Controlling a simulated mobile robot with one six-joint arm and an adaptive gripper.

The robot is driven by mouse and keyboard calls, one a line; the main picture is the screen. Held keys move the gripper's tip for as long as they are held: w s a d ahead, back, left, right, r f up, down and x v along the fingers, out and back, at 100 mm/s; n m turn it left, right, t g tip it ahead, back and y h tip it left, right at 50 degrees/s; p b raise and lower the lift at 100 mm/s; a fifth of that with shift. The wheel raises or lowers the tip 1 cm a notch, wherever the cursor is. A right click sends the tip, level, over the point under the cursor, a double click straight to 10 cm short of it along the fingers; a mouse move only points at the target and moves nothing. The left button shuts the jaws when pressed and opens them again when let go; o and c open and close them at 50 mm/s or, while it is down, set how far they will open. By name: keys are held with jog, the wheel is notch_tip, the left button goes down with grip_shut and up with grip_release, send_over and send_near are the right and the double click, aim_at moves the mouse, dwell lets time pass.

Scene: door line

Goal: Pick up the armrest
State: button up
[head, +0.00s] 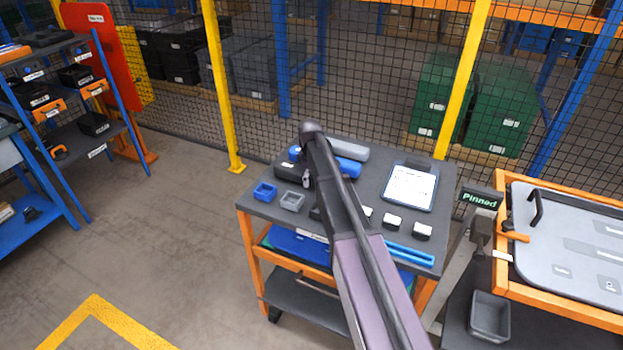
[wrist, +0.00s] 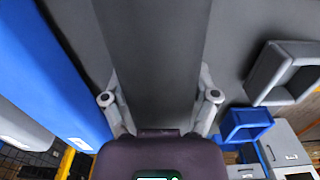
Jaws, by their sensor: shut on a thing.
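The armrest is a long dark grey, almost black piece. In the head view the armrest (head: 288,172) is at the far left part of a cart's grey top, partly behind my arm. In the wrist view the armrest (wrist: 152,50) runs up between the two fingers of my gripper (wrist: 160,97). The fingers are closed on its two long sides. In the head view my gripper (head: 307,180) is mostly hidden by my arm. I cannot tell whether the armrest touches the cart top.
A long blue piece (wrist: 60,75) lies close beside the armrest. A blue tray (head: 264,192) and a grey tray (head: 291,202) stand on the near side. A tablet-like board (head: 410,187) and blue bars (head: 409,254) lie to the right. A mesh fence (head: 350,70) stands behind.

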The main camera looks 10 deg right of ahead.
jog(key=shift+r+p, duration=4.8)
jog(key=shift+r, duration=0.2)
jog(key=o, duration=0.6)
jog(key=c, duration=0.5)
jog(key=shift+c, duration=0.2)
jog(key=shift+s, duration=0.1)
